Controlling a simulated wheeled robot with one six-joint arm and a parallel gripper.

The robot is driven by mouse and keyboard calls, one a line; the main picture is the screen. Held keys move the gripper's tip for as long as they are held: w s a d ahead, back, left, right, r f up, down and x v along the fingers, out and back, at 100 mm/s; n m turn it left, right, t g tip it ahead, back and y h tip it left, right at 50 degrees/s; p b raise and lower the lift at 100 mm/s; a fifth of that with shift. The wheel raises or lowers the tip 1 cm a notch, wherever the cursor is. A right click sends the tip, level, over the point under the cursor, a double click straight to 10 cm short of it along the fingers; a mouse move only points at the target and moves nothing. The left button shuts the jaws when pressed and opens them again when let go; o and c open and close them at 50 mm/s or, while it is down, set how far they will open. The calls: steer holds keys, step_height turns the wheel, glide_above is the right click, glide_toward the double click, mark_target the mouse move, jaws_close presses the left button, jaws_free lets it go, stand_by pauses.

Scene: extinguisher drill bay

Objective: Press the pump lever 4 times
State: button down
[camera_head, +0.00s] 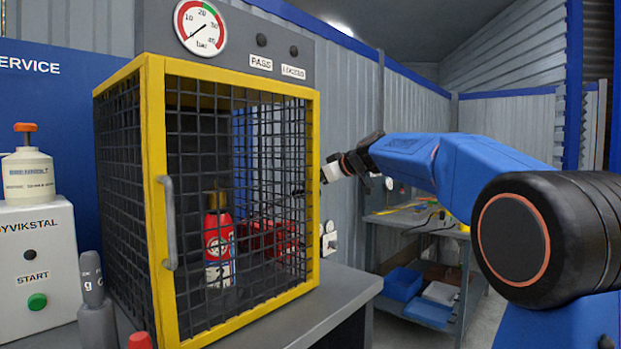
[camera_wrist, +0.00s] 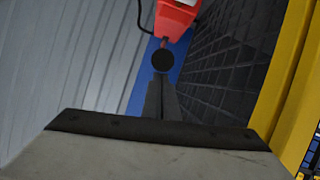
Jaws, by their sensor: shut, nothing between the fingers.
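My gripper (camera_head: 327,174) is at the right side of the wire cage, partly hidden at the cage's edge. In the wrist view my gripper (camera_wrist: 161,100) shows dark fingers closed together, with nothing held. Just beyond the tips is a round black knob (camera_wrist: 162,60) on a thin red stem below a red body (camera_wrist: 177,14) with a black hose; this looks like the pump and its lever. I cannot tell whether the fingers touch the knob. In the head view red parts (camera_head: 266,238) show through the mesh, possibly the same pump.
The yellow-framed cage (camera_head: 156,200) holds a red extinguisher (camera_head: 218,245). A pressure gauge (camera_head: 201,27) above it has its needle near 0. A white control box (camera_head: 37,270) with a green button and a bottle (camera_head: 28,175) stand at left. A workbench (camera_head: 415,222) is behind my arm.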

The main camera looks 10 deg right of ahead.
steer(key=shift+f, duration=0.1)
step_height(320, 180, down, 12)
steer(key=s+d, duration=0.2)
steer(key=s, duration=0.1)
stand_by(0.3)
steer(key=shift+r, duration=0.2)
step_height(320, 180, up, 6)
steer(key=s, duration=0.1)
steer(key=s+f+v, duration=0.1)
steer(key=f+v, duration=0.1)
steer(key=v, duration=0.7)
steer(key=shift+s, duration=0.15)
steer(key=shift+d, duration=0.1)
